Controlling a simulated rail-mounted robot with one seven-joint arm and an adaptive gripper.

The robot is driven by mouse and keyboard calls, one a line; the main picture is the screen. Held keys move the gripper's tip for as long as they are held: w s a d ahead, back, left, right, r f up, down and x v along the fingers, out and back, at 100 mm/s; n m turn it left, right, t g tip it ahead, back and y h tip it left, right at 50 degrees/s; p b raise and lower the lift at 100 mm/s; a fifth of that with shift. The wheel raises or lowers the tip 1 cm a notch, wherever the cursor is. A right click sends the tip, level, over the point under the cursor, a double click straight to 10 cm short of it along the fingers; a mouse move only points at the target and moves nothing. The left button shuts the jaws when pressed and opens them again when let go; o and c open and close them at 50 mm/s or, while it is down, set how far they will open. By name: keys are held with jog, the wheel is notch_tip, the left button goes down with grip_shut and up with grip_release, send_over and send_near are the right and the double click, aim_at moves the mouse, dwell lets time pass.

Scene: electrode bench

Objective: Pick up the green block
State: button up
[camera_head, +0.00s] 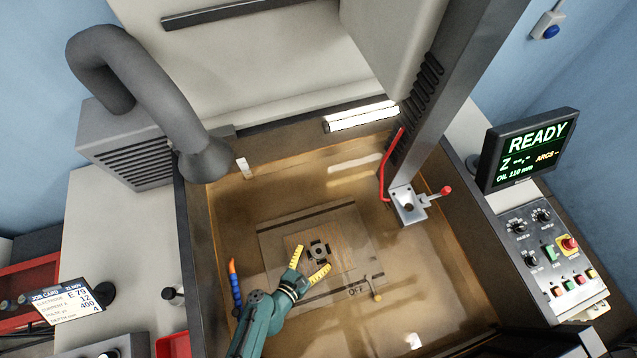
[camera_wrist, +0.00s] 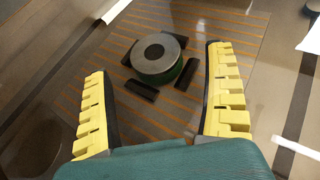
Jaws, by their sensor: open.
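The green block shows in the wrist view as a short round piece (camera_wrist: 175,76) with a green side and a grey, ring-marked top with a dark centre. In the head view its grey top (camera_head: 318,250) shows on the plate in the tank. My gripper (camera_head: 313,258) is open and empty. Its two yellow ridged fingers spread to either side of the block, which lies ahead between the fingertips in the wrist view. I see no contact. The exact height of the fingers over the plate is hard to tell.
Several short black bars (camera_wrist: 141,90) sit close around the block on the striped plate (camera_wrist: 221,24). Tank walls (camera_head: 188,255) enclose the area. A tool head (camera_head: 408,204) with a red hose hangs at the upper right. An orange-and-blue jointed hose (camera_head: 235,282) stands at the left.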

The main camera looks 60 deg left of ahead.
aim_at(318, 252)
jog(key=x, duration=0.3)
jog(key=shift+w+a+b, duration=0.1)
jog(key=shift+w+b, duration=0.05)
jog(key=shift+b, duration=0.25)
jog(key=c, duration=1.2)
jog(key=shift+r, duration=0.15)
jog(key=shift+c, duration=0.7)
